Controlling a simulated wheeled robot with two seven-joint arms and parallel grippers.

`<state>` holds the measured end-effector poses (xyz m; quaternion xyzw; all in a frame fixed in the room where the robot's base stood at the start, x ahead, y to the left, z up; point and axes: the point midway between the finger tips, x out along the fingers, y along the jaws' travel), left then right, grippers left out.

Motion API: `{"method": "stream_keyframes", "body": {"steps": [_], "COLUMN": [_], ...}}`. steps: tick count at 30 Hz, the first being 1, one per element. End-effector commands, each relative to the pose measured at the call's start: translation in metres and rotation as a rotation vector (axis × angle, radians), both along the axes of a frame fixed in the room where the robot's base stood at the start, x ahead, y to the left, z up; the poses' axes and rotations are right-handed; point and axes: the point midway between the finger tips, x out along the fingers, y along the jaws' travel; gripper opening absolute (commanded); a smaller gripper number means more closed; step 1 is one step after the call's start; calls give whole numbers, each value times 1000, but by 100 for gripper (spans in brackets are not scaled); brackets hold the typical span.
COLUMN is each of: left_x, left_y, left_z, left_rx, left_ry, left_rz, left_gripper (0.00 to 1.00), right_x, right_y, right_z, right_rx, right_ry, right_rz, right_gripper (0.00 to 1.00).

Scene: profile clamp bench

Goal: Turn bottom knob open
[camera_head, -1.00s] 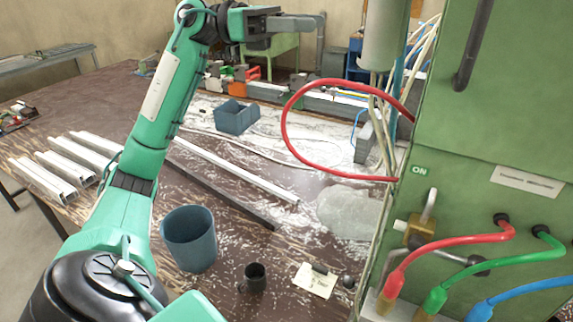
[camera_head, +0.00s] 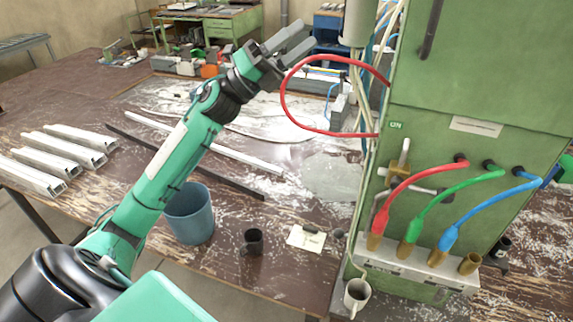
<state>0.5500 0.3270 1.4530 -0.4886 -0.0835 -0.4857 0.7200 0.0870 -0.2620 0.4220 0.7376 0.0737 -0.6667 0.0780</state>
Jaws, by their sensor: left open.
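The green cabinet (camera_head: 480,90) stands at the right. A brass valve (camera_head: 398,175) is on its front, left of the hoses, with an upright grey handle (camera_head: 404,153) above. A lower grey handle (camera_head: 432,191) lies roughly level, partly hidden by the red hose (camera_head: 410,187); I cannot tell for sure which is the bottom knob. My left gripper (camera_head: 307,33) is open and empty, raised over the back of the table near the red cable loop. It is up and left of the valve, well apart from it. My right gripper is not in view.
Green (camera_head: 450,205) and blue (camera_head: 488,212) hoses arch across the cabinet front. A red cable loop (camera_head: 284,100) hangs left of it. A blue bin (camera_head: 190,215), dark mug (camera_head: 252,242) and white mug (camera_head: 357,294) stand in front. Metal profiles (camera_head: 60,160) lie left.

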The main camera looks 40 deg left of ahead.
Motion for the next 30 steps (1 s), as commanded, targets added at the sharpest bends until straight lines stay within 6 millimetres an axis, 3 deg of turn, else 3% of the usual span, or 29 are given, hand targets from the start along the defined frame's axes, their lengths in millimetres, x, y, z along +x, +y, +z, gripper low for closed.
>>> {"method": "stream_keyframes", "body": {"steps": [15, 30], "left_x": [25, 23], "left_y": [10, 16], "left_z": [-96, -195], "left_rx": [-480, -813], "left_ry": [362, 679], "left_rz": [82, 195], "left_gripper": [46, 46], "right_x": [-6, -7], "right_y": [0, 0], "right_z": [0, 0], "right_rx": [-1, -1], "right_ry": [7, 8], "right_rz": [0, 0], "right_gripper": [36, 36]}}
